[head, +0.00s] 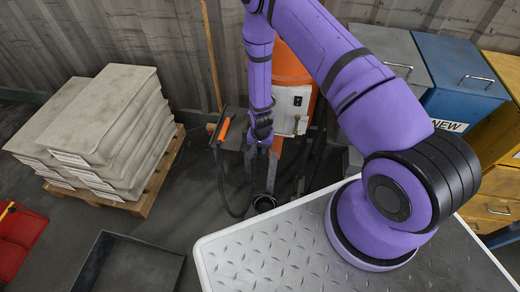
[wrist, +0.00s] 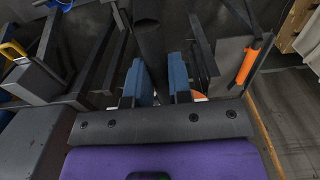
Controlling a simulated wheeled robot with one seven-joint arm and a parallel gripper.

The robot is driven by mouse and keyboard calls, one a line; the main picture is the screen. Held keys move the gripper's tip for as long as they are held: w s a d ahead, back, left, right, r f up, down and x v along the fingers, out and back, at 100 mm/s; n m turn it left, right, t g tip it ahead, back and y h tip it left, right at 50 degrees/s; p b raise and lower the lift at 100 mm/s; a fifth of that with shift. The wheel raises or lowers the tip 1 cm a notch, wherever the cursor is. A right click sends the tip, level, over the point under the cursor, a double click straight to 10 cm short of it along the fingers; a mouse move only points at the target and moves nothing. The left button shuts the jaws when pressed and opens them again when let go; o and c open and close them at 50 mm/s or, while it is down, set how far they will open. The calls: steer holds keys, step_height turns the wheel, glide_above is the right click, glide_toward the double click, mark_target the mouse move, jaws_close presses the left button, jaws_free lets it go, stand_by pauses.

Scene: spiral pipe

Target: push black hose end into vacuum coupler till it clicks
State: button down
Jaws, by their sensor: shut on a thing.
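In the wrist view, the two blue fingers of my gripper (wrist: 161,84) are closed around a black hose (wrist: 152,48), which stretches away from between them. In the head view, my gripper (head: 264,143) points down in front of an orange vacuum (head: 291,66) with a pale switch panel. The fingers are small and dark there, and the held hose is hard to make out. A black round opening (head: 264,203) shows below the gripper, near the plate edge; I cannot tell whether it is the coupler or a hose end. Contact between hose and coupler cannot be seen.
A dark stand with an orange-handled tool (head: 224,129) is left of the gripper; the handle also shows in the wrist view (wrist: 248,66). Stacked grey slabs (head: 98,130) lie on a pallet at left. A black tray (head: 130,264) is at the lower left. Blue and yellow cabinets (head: 455,80) stand right.

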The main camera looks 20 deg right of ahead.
steer(key=shift+w+d+r, duration=0.1)
steer(key=shift+w+d, duration=0.5)
steer(key=shift+w, duration=0.35)
stand_by(2.1)
steer(key=c, duration=1)
jaws_free()
steer(key=shift+o, duration=0.2)
steer(key=shift+s, duration=0.15)
steer(key=shift+a, duration=0.1)
